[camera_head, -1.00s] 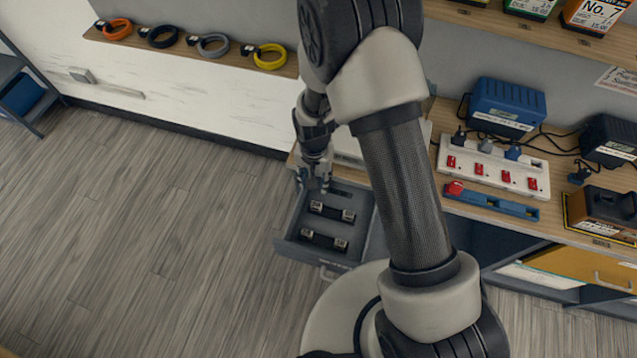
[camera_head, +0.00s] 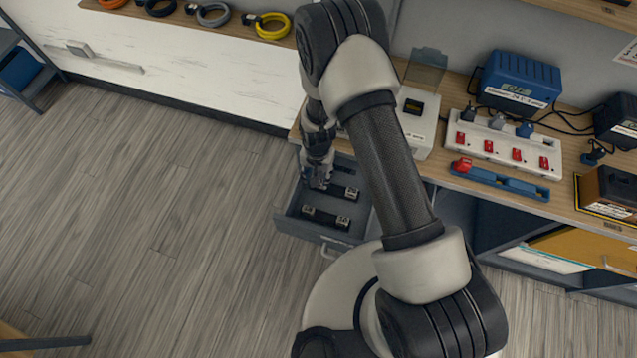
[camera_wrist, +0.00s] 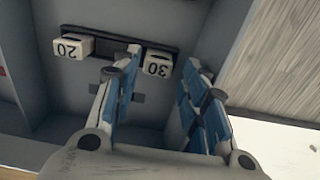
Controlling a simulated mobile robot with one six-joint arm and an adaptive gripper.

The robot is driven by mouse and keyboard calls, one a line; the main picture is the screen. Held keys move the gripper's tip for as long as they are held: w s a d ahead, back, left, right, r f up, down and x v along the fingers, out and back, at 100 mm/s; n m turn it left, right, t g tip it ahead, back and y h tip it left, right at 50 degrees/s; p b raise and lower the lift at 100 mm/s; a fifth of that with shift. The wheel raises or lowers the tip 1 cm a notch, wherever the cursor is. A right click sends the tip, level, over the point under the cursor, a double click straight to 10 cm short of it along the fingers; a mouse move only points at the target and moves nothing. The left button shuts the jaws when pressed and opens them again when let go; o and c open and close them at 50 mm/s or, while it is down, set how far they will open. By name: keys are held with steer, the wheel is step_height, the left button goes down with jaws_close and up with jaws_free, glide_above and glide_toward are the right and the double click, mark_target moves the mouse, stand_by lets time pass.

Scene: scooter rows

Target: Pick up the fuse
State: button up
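Two dark fuses with pale ends lie in an open grey drawer (camera_head: 283,224). In the head view, my gripper (camera_head: 318,183) is over the drawer's left side and hides the left part of the rear fuse (camera_head: 345,192). The front fuse (camera_head: 325,217) lies in plain view. In the wrist view, my gripper (camera_wrist: 160,68) is open, with blue pads on both fingers and nothing held. Beyond the fingers is a dark bar with pale blocks marked 20 (camera_wrist: 75,47) and 30 (camera_wrist: 158,65). The 30 block appears between the fingertips; I cannot tell the remaining distance.
The counter to the right holds a white box with a raised lid (camera_head: 417,115), a power strip (camera_head: 505,145) with red switches, a blue charger (camera_head: 520,82) and cables. Coiled cables lie on the shelf at upper left. The floor (camera_head: 150,200) at left is clear.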

step_height(320, 180, down, 5)
steer(key=shift+r+b, duration=0.2)
steer(key=shift+b, duration=0.55)
steer(key=shift+r, duration=0.1)
steer(key=shift+c, duration=0.6)
steer(key=c, duration=0.7)
